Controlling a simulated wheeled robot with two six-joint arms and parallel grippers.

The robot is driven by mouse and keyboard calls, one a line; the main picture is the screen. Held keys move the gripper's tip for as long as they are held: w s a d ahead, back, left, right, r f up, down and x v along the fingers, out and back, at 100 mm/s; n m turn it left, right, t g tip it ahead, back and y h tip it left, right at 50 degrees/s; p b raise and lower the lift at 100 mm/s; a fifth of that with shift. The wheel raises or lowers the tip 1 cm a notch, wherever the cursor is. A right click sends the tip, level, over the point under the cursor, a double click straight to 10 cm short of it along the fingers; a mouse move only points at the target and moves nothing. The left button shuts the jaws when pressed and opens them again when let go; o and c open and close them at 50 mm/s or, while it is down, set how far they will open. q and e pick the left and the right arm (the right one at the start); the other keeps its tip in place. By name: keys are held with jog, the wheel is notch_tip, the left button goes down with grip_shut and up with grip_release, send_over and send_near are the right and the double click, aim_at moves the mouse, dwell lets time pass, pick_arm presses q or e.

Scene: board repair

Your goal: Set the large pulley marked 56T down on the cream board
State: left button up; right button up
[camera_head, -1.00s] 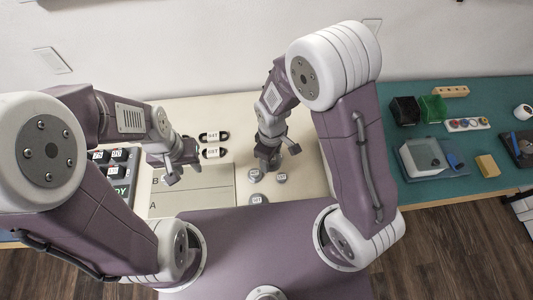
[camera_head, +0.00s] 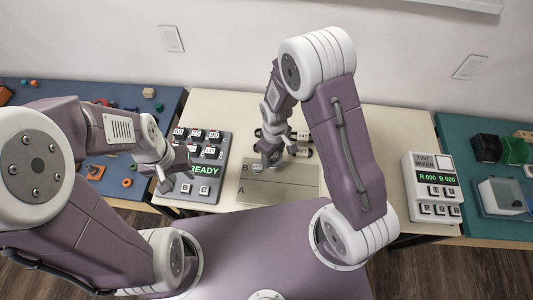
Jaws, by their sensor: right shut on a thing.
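My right gripper (camera_head: 269,160) is shut on a small grey round part with a white label (camera_head: 257,169), most likely a pulley; its marking is too small to read. It is over the back left of the cream-beige board (camera_head: 292,192), near the letter B. I cannot tell whether the part touches the board. My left gripper (camera_head: 172,178) looks open and empty, over the left edge of the READY panel.
The dark READY panel (camera_head: 207,186) stands left of the board. Black labelled parts (camera_head: 301,152) lie behind the board, partly hidden by my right arm. A tint mixer panel (camera_head: 434,184) is at right. Blue and green side tables hold loose items.

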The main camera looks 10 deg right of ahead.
aim_at(276, 171)
jog(key=shift+d+r, duration=0.15)
jog(key=shift+s+d+f, duration=0.1)
jog(key=shift+d+f, duration=0.1)
jog(key=shift+d, duration=0.45)
jog(key=shift+a+f+b, duration=0.1)
jog(key=shift+f+b, duration=0.35)
jog(key=shift+f, duration=0.1)
notch_tip(276, 171, down, 8)
jog(key=b, duration=0.7)
jog(key=shift+r, duration=0.1)
jog(key=shift+f+b, duration=0.4)
jog(key=o, duration=1.4)
notch_tip(276, 171, up, 9)
jog(key=shift+f+p, duration=0.1)
jog(key=shift+p, duration=0.35)
